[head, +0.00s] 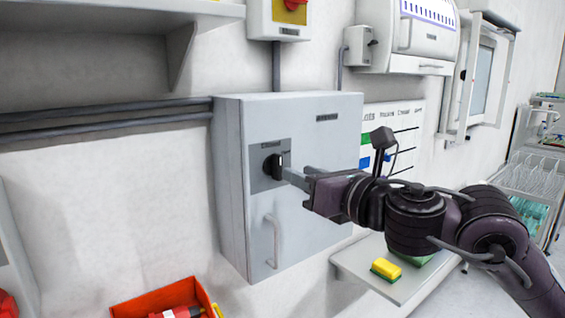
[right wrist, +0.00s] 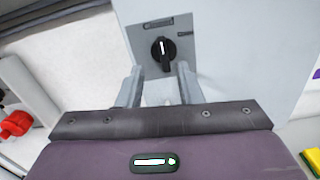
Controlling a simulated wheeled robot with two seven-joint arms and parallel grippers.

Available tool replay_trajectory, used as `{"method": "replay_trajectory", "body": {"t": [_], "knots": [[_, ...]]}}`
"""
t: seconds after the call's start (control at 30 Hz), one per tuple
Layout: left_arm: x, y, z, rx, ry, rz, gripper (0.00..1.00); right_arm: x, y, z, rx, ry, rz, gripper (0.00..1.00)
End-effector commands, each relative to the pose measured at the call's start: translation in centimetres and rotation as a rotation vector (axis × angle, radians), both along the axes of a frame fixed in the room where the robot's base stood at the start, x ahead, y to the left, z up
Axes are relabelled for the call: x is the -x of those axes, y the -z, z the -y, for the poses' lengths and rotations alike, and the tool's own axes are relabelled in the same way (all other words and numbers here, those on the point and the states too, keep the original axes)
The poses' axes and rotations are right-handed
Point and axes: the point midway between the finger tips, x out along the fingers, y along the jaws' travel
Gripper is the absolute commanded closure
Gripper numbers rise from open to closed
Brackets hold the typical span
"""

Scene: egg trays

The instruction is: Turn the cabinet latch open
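A grey wall cabinet (head: 315,140) hangs in the middle of the head view with its door shut. Its black latch knob (head: 275,165) sits on a darker grey plate near the left edge of the door. In the right wrist view the knob (right wrist: 163,52) shows a white mark that stands about upright. My right gripper (head: 287,174) points at the knob from the right. In the right wrist view its two fingers (right wrist: 158,82) are apart with the knob just beyond and between their tips; I cannot tell if they touch it. My left gripper is not in view.
A vertical handle (head: 274,242) is on the door below the latch. A red bin (head: 165,300) stands at the lower left. A small shelf with a yellow sponge (head: 386,268) is at the lower right. A wall shelf (head: 110,22) is at the upper left.

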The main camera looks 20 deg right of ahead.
Motion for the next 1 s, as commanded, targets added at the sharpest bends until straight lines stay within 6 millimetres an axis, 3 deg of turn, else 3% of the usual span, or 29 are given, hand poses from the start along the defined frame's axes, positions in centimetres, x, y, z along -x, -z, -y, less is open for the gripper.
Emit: {"method": "replay_trajectory", "body": {"t": [0.17, 0.63, 1.0], "knots": [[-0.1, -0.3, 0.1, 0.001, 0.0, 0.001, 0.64, 0.0, -1.7, 0.5, 0.101, -0.005, 0.041, 0.67], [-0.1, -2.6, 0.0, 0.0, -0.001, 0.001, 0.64, -6.2, -1.8, -1.8, 0.099, -0.005, 0.041, 0.67], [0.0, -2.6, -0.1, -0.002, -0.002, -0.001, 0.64, -6.9, -1.5, -2.0, 0.102, -0.003, 0.041, 0.67]]}}
